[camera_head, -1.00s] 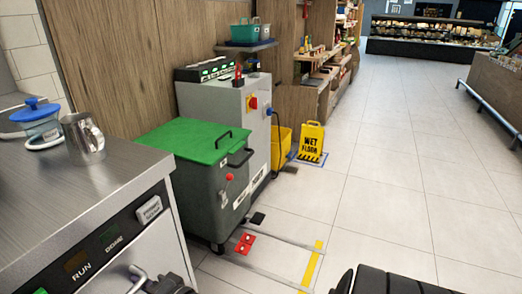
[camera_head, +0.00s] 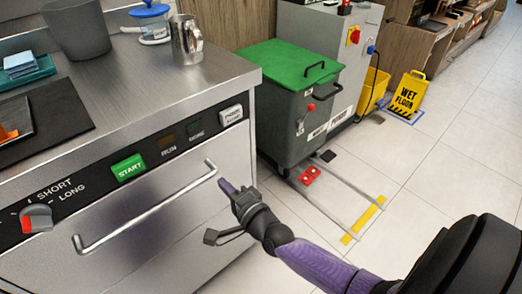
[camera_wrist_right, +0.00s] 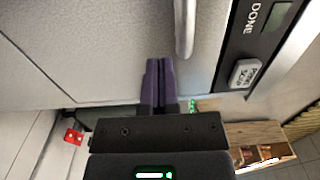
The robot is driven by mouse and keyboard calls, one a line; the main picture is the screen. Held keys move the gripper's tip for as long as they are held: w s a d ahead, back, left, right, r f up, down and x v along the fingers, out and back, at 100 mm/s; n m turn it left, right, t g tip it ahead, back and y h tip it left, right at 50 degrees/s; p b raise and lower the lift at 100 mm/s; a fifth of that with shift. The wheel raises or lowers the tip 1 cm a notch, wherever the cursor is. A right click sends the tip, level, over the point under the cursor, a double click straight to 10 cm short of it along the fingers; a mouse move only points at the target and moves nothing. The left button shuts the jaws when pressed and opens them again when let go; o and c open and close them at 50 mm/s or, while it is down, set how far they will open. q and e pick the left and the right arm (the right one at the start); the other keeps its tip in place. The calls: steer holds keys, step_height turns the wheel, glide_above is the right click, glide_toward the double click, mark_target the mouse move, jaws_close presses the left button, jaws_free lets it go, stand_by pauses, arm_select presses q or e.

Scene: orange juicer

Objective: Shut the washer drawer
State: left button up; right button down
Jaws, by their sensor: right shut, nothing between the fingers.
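The washer drawer (camera_head: 130,225) is a brushed steel front with a long bar handle (camera_head: 150,212), below a dark control panel. The drawer front also fills the upper left of the right wrist view (camera_wrist_right: 80,50), with the handle end (camera_wrist_right: 186,30) at its top. My right gripper (camera_head: 226,187) is beside the handle's right end, near the drawer's right edge. In the right wrist view its purple fingers (camera_wrist_right: 159,68) are together and empty, pointing at the drawer front. I cannot tell whether they touch it. My left gripper is not in view.
The control panel has a green START button (camera_head: 128,168) and a red-marked dial (camera_head: 37,218). The steel counter (camera_head: 130,85) above holds a metal jug (camera_head: 187,40). A green-lidded grey bin (camera_head: 292,110) stands to the right.

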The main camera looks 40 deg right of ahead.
steer(key=s+p, duration=0.3)
steer(key=s, duration=0.6)
steer(key=s+f+n+g+p, duration=0.6)
steer(key=s+f+n+g, duration=0.35)
steer(key=s+f, duration=0.3)
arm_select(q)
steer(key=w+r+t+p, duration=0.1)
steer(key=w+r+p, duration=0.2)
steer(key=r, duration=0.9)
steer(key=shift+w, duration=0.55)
arm_select(e)
steer(key=s+f+n+g, duration=0.2)
steer(key=s+n+g, duration=0.1)
steer(key=s, duration=0.5)
steer(key=s+f+n+g+h, duration=0.1)
steer(key=s+f+n+g, duration=0.1)
steer(key=s, duration=0.6)
steer(key=s+f+n+g, duration=0.2)
steer(key=s+n+g, duration=0.2)
steer(key=s+n, duration=0.2)
steer(key=s, duration=0.2)
steer(key=shift+s+d, duration=0.3)
steer(key=shift+s, duration=0.05)
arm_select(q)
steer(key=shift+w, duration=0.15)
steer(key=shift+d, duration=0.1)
